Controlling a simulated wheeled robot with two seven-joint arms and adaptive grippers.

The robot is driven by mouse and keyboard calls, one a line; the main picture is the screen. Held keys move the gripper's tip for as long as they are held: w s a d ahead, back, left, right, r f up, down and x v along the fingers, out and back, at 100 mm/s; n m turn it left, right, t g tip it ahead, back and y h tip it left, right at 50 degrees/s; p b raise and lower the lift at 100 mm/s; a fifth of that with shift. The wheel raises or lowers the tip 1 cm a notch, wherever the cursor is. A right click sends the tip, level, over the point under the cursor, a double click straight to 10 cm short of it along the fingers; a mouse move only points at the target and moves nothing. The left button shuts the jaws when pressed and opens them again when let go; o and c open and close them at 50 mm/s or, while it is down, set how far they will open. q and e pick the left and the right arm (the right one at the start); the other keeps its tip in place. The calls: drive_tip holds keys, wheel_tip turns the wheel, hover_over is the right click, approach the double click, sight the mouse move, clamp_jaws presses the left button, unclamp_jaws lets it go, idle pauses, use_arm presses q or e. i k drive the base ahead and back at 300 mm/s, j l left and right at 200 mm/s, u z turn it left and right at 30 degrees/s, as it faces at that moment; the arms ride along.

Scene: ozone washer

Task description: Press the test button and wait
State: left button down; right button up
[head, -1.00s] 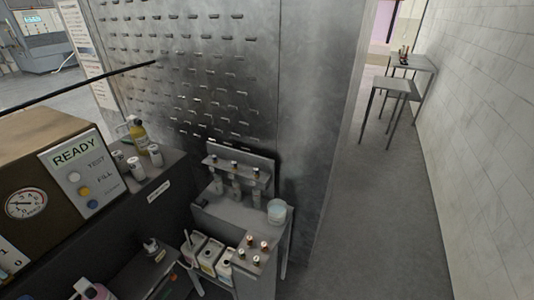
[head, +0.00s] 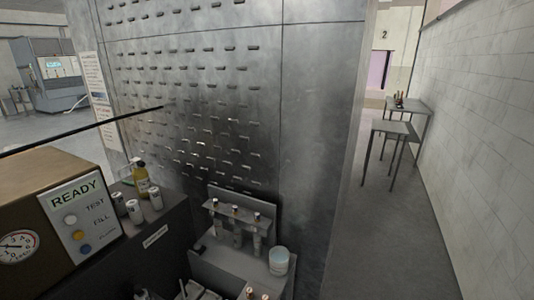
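The control box (head: 40,215) stands at the left in the head view, on a dark bench. Its light panel (head: 82,220) shows the word READY at the top. The white test button (head: 70,219) sits beside the label TEST. A yellow-orange button (head: 78,235) is beside FILL, and a blue button (head: 85,249) is below it. A round pressure gauge (head: 18,247) is on the box's left part. Neither of my grippers shows in the view.
A yellow bottle (head: 140,178) and several small canisters (head: 135,211) stand right of the box. A small stand (head: 240,262) with a white tub (head: 279,261) is in front of the perforated metal wall (head: 215,100). The aisle at right is clear up to two small tables (head: 396,128).

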sight(69, 219)
drive_tip(key=u, duration=1.55)
